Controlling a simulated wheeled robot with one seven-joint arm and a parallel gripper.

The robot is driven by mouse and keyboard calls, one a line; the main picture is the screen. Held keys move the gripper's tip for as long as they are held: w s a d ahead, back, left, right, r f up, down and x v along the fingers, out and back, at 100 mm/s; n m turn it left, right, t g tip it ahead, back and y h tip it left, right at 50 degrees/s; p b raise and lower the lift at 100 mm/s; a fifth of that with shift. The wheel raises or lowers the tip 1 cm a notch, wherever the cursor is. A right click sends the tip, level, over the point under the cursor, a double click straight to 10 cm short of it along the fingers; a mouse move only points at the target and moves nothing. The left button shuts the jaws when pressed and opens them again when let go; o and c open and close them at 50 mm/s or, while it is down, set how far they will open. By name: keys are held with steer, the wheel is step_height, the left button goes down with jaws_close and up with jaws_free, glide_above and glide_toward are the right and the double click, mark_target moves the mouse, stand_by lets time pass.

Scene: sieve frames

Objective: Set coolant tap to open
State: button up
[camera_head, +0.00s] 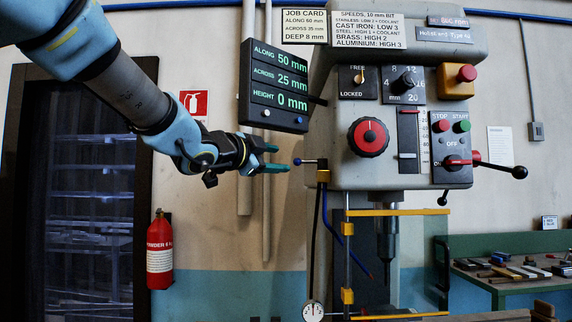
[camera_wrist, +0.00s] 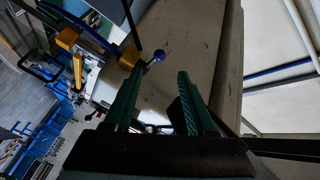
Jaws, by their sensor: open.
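The coolant tap (camera_head: 311,162) is a short lever with a blue ball knob at the lower left corner of the drill head, by a yellow block. In the head view the lever lies about level, its knob towards my gripper. My gripper (camera_head: 281,158) is open and empty, just left of the knob, its green fingers pointing right. In the wrist view the blue knob (camera_wrist: 159,55) shows just beyond and between the fingertips of my gripper (camera_wrist: 160,74). The knob looks free of both fingers. I see no open or closed marking by the tap.
The grey drill head (camera_head: 400,120) carries dials, a red knob and switches. A display panel (camera_head: 275,85) hangs just above my gripper. A blue coolant hose (camera_head: 347,243) and a yellow-framed guard (camera_head: 398,212) are below the head. The wall space below my gripper is clear.

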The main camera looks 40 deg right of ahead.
mark_target(295, 161)
steer(key=p+x, duration=0.3)
steer(key=x, duration=0.5)
steer(key=shift+w+d, duration=0.2)
steer(key=shift+d, duration=0.05)
steer(key=shift+w+d+p, duration=0.2)
steer(key=shift+d+p, duration=0.1)
steer(key=shift+d, duration=0.4)
jaws_close()
steer(key=shift+f, duration=0.1)
stand_by(0.4)
